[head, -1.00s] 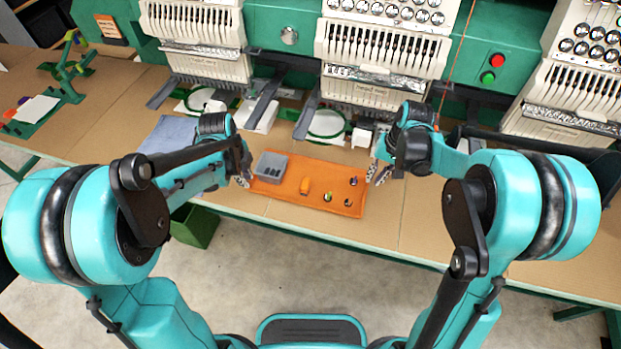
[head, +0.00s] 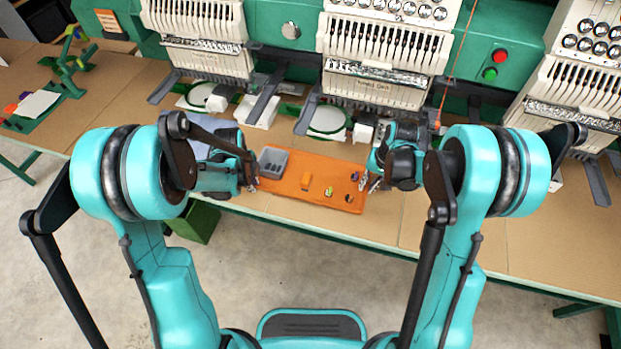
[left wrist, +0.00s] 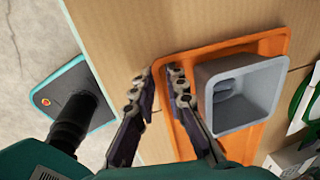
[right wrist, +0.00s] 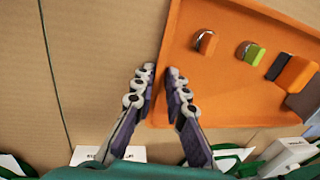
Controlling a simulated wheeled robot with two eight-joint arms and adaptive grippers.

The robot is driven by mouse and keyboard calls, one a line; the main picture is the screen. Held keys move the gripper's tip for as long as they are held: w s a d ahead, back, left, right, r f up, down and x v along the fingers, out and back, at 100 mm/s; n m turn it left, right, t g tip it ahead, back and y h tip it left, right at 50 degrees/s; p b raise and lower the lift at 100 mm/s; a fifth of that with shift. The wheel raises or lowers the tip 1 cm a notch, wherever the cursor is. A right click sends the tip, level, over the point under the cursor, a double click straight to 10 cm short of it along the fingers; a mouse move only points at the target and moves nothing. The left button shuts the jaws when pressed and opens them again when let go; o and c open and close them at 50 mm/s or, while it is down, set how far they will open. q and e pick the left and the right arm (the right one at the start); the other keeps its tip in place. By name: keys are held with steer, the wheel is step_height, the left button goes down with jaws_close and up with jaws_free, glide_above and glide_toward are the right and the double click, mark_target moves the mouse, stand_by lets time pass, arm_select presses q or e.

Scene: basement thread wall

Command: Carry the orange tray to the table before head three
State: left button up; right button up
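The orange tray (head: 285,186) lies flat on the brown table at the front edge, below the middle machine head. It holds a grey bin (head: 272,163) at its left, an orange block (head: 306,181) and several small pieces, one of them green (head: 328,191). My left gripper (head: 251,183) is at the tray's left end. In the left wrist view its fingers (left wrist: 155,80) are apart, one on each side of the rim. My right gripper (head: 373,184) is at the right end. In the right wrist view its fingers (right wrist: 160,75) are apart around the rim there.
Embroidery machine heads (head: 385,50) stand close behind the tray, with white hoops (head: 326,120) on arms above the table. A blue cloth (head: 205,146) lies left of the tray. The table right of it is mostly clear. A green bin (head: 195,222) stands on the floor below.

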arm_select(q)
jaws_close()
arm_select(e)
jaws_close()
arm_select(q)
steer(key=shift+r, duration=0.15)
arm_select(e)
steer(key=shift+r, duration=0.1)
